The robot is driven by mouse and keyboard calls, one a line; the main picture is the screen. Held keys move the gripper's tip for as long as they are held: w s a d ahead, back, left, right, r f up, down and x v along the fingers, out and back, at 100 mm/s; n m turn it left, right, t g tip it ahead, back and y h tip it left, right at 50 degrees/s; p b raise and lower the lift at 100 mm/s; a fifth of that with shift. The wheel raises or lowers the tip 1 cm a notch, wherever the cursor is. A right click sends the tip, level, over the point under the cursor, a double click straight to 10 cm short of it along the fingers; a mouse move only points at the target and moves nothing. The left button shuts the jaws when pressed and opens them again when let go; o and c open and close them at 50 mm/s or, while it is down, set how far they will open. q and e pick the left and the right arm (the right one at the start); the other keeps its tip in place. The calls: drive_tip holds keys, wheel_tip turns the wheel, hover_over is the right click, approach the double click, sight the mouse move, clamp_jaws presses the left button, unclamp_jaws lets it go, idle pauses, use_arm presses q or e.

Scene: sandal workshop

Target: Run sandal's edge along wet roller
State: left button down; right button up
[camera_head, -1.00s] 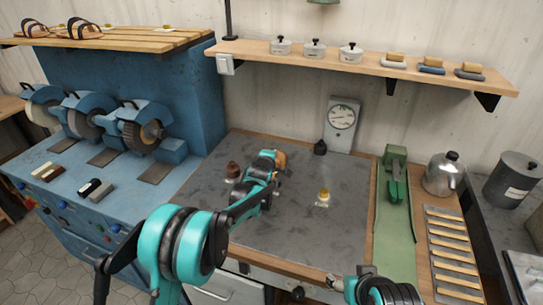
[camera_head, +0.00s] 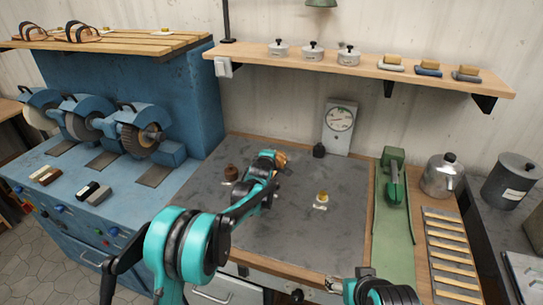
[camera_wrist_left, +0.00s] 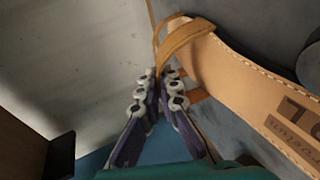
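A tan sandal (camera_wrist_left: 235,70) fills the right of the left wrist view, its strap (camera_wrist_left: 185,38) curving toward the fingertips. My left gripper (camera_wrist_left: 162,75) is shut on the sandal at its strap side. In the head view, my left gripper (camera_head: 276,160) is over the back of the grey work mat (camera_head: 275,228), and it hides most of the sandal (camera_head: 281,156). A small yellowish piece on a pale base (camera_head: 321,198), perhaps the wet roller, stands to the right, apart from the sandal. My right gripper (camera_head: 335,284) is at the bench's front edge; its opening is unclear.
A small brown pot (camera_head: 231,173) stands left of my left gripper. A dial gauge (camera_head: 339,125) and a dark bottle (camera_head: 319,150) stand behind the mat. The mat's front is clear.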

sight(278, 151)
use_arm(q)
drive_tip(key=shift+w+d, duration=0.1)
drive_tip(key=shift+w, duration=0.05)
drive_tip(key=shift+w+d, duration=0.15)
drive_tip(key=shift+w, duration=0.35)
drive_tip(key=shift+w+d, duration=0.15)
drive_tip(key=shift+w, duration=0.2)
idle(0.3)
drive_tip(key=shift+w+d, duration=0.2)
drive_tip(key=shift+w, duration=0.3)
drive_tip(key=shift+w, duration=0.1)
drive_tip(key=shift+d, duration=0.1)
idle(1.2)
drive_tip(key=shift+w+d+p, duration=0.3)
drive_tip(key=shift+w+d, duration=0.05)
drive_tip(key=shift+w, duration=0.35)
drive_tip(key=shift+d, duration=0.1)
idle(1.4)
